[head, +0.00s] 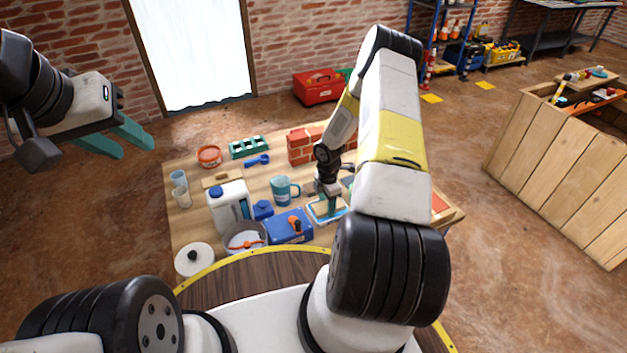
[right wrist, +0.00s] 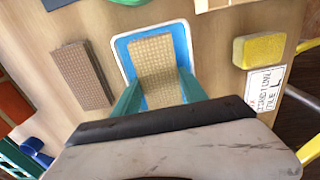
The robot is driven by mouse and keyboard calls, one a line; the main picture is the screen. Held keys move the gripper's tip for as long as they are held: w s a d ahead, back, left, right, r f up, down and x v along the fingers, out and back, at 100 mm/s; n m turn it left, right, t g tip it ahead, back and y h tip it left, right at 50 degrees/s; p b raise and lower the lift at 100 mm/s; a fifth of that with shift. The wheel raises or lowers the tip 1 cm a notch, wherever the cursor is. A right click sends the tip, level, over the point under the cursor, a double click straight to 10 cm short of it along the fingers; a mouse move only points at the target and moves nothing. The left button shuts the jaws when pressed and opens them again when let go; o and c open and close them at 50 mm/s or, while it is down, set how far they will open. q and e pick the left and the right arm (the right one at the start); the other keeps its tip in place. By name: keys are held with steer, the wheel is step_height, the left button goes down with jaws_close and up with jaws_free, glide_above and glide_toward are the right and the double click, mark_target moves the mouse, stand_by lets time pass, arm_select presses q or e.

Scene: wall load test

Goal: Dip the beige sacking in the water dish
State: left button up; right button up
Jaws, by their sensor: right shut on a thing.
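The dish also shows in the head view (head: 314,216) near the front of the table. My right gripper (right wrist: 158,88) has its green fingers on either side of the sacking and is shut on it, over the dish. I cannot tell whether the sacking touches the water. My left gripper (head: 136,148) is open and empty, raised at the left, away from the table.
A brown ridged block (right wrist: 82,75) lies left of the dish, and a yellow sponge (right wrist: 258,51) and a lettered card (right wrist: 264,88) lie right of it. In the head view a blue box (head: 288,226), a mug (head: 284,190) and a brick piece (head: 305,146) stand close by.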

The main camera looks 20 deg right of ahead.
steer(key=shift+f, duration=0.55)
stand_by(0.7)
steer(key=shift+r, duration=3.55)
